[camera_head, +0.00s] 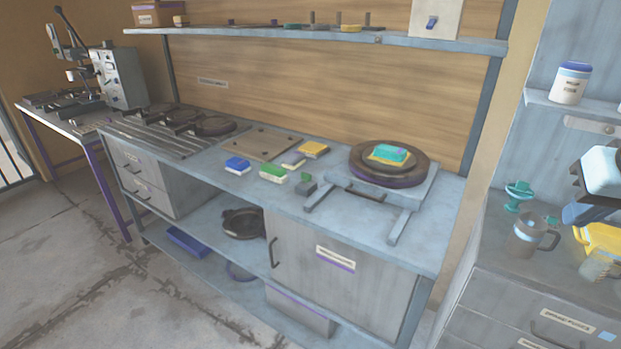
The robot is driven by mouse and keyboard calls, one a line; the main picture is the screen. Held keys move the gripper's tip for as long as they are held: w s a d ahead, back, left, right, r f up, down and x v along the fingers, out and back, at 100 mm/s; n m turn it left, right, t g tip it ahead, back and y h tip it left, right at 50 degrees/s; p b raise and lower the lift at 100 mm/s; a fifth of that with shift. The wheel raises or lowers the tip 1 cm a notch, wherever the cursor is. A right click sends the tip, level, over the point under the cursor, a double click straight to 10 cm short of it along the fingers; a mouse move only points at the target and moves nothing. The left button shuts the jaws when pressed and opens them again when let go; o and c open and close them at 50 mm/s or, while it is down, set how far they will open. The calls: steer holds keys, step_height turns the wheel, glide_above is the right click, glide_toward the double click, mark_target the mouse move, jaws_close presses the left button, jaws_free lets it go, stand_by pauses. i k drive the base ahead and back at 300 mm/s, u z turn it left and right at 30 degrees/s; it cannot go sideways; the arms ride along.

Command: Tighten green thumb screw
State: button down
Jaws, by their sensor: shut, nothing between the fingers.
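I cannot single out the green thumb screw with certainty. A small green piece (306,177) sits on or against a small grey block (305,188) at the front of the bench, left of the round press plate; it is too small to tell whether it is a screw. A dark round plate (424,168) rests on a grey frame (402,203) at the right of the bench, with a teal block (391,153) on a yellow piece on top of it. My gripper does not show clearly in this view.
Blue (237,165), green-and-white (273,173) and yellow (314,149) blocks lie mid-bench. A slatted rack (165,138) stands left. A grey cabinet with a jug (528,238) and a teal stand (518,194) is at right. The floor (60,260) at front left is clear.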

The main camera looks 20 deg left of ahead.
mark_target(305, 177)
steer(key=u, duration=1.15)
